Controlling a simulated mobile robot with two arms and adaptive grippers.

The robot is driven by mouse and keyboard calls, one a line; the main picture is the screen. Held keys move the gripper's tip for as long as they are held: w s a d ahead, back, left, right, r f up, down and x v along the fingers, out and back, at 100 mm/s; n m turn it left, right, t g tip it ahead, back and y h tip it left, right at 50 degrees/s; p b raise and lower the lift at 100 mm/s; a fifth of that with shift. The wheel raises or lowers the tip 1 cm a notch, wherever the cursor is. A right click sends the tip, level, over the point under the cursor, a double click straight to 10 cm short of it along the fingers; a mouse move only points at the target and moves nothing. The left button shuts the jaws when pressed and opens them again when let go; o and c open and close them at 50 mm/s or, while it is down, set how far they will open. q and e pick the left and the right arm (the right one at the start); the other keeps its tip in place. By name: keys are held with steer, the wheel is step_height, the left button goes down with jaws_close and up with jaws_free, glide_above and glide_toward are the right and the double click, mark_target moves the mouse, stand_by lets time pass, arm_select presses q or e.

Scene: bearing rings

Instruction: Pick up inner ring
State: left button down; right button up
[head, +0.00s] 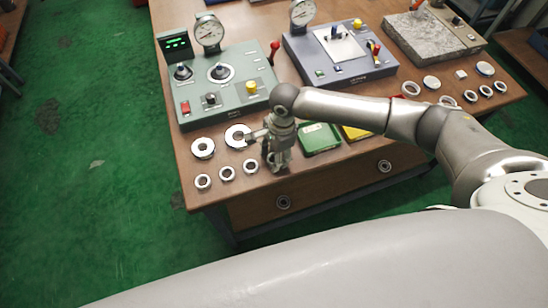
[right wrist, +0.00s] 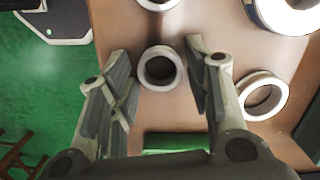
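Small steel rings lie in a row near the table's front left edge in the head view: a left one (head: 203,182), a middle one (head: 226,173) and a right one (head: 250,166). My right gripper (head: 277,167) points down just right of the right one. In the right wrist view, my right gripper (right wrist: 157,52) is open and empty, with one small ring (right wrist: 143,74) showing between its fingers, flat on the table. I cannot tell the height of the fingertips above it. Another ring (right wrist: 245,103) lies right of the fingers. My left gripper is not in view.
Two wider rings (head: 203,148) (head: 232,131) lie behind the row. A green-grey control panel (head: 235,95) stands behind them. A green box (head: 320,138) and a yellow one (head: 356,132) are right of my gripper. More rings (head: 485,91) lie at the far right.

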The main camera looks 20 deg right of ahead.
steer(key=c, duration=0.6)
steer(key=shift+r, duration=0.1)
